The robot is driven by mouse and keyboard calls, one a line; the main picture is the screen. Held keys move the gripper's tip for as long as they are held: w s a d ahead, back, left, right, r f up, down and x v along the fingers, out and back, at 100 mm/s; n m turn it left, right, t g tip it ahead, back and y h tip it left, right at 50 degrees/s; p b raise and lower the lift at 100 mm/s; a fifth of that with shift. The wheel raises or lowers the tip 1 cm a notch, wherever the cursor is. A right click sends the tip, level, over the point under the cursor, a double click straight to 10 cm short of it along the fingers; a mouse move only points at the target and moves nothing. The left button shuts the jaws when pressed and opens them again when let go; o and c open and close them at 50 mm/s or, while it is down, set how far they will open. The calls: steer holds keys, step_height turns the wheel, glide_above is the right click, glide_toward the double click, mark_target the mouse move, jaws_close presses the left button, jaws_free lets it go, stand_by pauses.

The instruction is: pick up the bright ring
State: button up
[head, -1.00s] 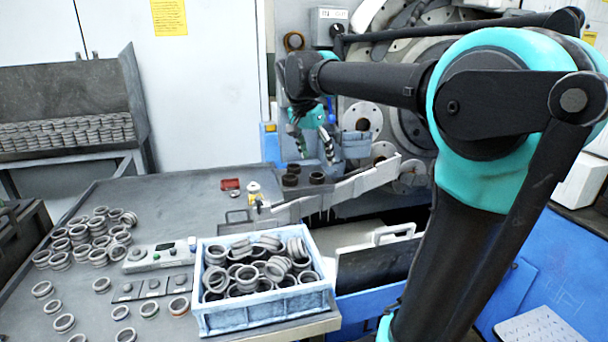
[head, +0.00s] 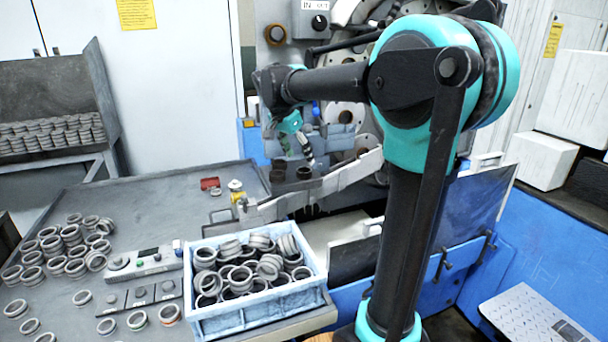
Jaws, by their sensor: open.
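My gripper (head: 297,152) hangs in front of the grinding machine, fingers pointing down, open and with nothing seen between them. Below it, two dark ring stacks (head: 304,173) stand at the machine end of the grey table; the gripper appears above them and apart. Many grey rings lie loose and piled at the table's left, and more fill the blue crate (head: 265,318). A few table rings look lighter, such as this ring (head: 82,297), but I cannot tell which one is the bright ring.
A metal chute (head: 320,189) slopes beside the dark rings, close to my gripper. A control box (head: 145,261), a small red tray (head: 210,183) and a yellow-and-white fitting (head: 237,192) are on the table (head: 150,205). The table's middle is clear.

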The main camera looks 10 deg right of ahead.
steer(key=shift+w+x, duration=0.1)
steer(key=shift+x, duration=1.4)
steer(key=shift+w+x, duration=0.15)
steer(key=shift+x, duration=1.35)
steer(key=shift+a, duration=0.1)
steer(key=c, duration=1.3)
steer(key=shift+r, duration=0.1)
step_height(320, 180, up, 19)
steer(key=s+d, duration=0.1)
steer(key=s, duration=0.8)
steer(key=s+d+r, duration=0.1)
steer(key=s, duration=0.3)
steer(key=shift+s+d, duration=0.35)
steer(key=shift+s, duration=0.05)
steer(key=shift+s+f, duration=0.1)
